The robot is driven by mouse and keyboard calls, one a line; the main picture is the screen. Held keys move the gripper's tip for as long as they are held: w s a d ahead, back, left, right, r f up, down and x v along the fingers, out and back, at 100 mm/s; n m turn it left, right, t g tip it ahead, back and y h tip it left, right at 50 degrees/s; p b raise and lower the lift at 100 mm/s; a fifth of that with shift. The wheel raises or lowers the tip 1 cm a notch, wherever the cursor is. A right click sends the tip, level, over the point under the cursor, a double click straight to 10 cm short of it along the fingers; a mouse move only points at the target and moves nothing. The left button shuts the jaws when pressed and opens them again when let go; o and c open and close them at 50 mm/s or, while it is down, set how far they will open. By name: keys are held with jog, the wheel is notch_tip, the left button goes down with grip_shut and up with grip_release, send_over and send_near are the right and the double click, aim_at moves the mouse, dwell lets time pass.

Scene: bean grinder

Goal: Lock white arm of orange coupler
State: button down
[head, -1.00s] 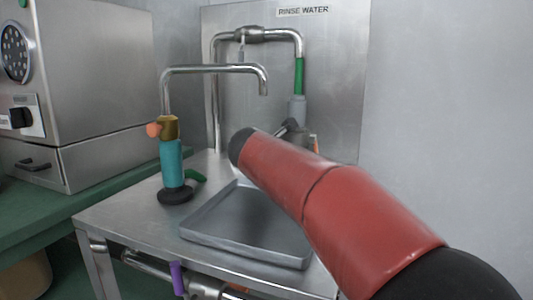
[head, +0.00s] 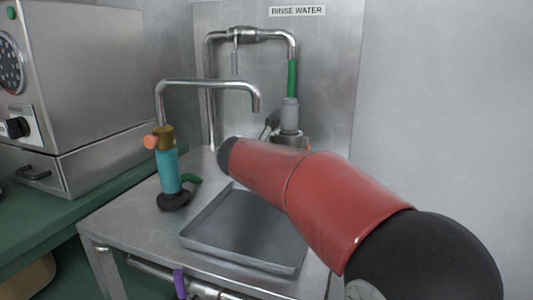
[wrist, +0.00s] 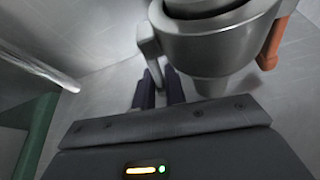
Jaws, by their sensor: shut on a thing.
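The coupler (wrist: 215,50) is a round grey body at the top of the wrist view. A light grey-white arm (wrist: 148,45) hangs down its left side and an orange arm (wrist: 275,40) hangs down its right side. My gripper (wrist: 160,76) has its dark fingertips at the lower end of the white arm and is shut on it. The exact contact is partly hidden. In the head view the coupler (head: 290,140) sits below a grey cylinder (head: 290,113), partly behind my red arm. My gripper cannot be made out clearly there.
A steel table holds a shallow grey tray (head: 205,232), partly under my arm. A bent steel faucet (head: 210,84) reaches over the table. A steel machine (head: 85,75) stands at the left. The wall behind is labelled RINSE WATER.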

jog(key=c, duration=1.4)
grip_release()
jog(key=shift+c, duration=0.2)
